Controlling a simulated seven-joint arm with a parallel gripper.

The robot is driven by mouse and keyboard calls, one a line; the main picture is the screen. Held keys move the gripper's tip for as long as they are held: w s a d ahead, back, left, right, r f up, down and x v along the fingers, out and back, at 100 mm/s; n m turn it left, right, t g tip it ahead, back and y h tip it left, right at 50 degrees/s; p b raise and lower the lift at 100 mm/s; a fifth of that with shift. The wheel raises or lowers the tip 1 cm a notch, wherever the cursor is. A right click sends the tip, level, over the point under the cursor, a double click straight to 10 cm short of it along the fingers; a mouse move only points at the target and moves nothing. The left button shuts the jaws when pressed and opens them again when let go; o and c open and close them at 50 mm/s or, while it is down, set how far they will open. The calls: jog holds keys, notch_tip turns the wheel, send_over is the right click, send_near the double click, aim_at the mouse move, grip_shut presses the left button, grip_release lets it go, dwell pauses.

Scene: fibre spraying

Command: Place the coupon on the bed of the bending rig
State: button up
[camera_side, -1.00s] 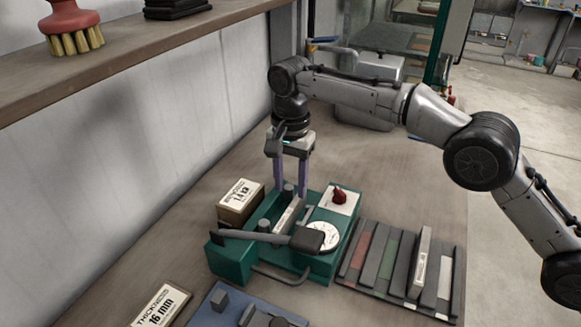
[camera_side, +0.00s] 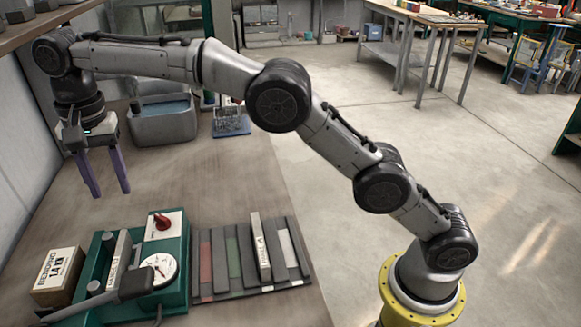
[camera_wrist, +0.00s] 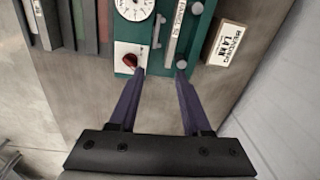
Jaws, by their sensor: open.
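The teal bending rig (camera_side: 176,288) stands on the bench at lower left in the side view, and its top shows in the wrist view (camera_wrist: 126,50). A pale lettered coupon (camera_wrist: 175,32) lies lengthwise on the rig's bed, beside two grey round posts in the wrist view. My gripper (camera_side: 110,194) is open and empty, raised above the bench beyond the rig. Its purple fingers are apart in the wrist view (camera_wrist: 160,77), clear of the coupon.
A dark slotted rack (camera_side: 221,262) right of the rig holds coloured strips and a tilted lettered bar (camera_side: 260,248). A lettered box (camera_side: 58,274) stands left of the rig. A grey tub (camera_side: 163,122) is at the back. The bench between tub and rig is clear.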

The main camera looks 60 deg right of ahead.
jog(key=s+d+r+n+t, duration=0.1)
jog(key=s+d+r+n, duration=0.1)
jog(key=s+d+r, duration=0.5)
jog(key=s+d+r+n+t, duration=0.2)
jog(key=s+d, duration=0.7)
jog(key=d, duration=0.3)
jog(key=s+d+f+n+t, duration=0.1)
jog(key=s+d+f+n, duration=0.1)
jog(key=s+f, duration=0.3)
jog(key=s+d+f+n+t, duration=0.1)
jog(key=s+d+f, duration=0.4)
jog(key=s, duration=0.9)
jog(key=shift+d+f+n, duration=0.15)
jog(key=shift+d+n, duration=0.05)
jog(key=shift+n, duration=0.3)
jog(key=shift+c, duration=0.2)
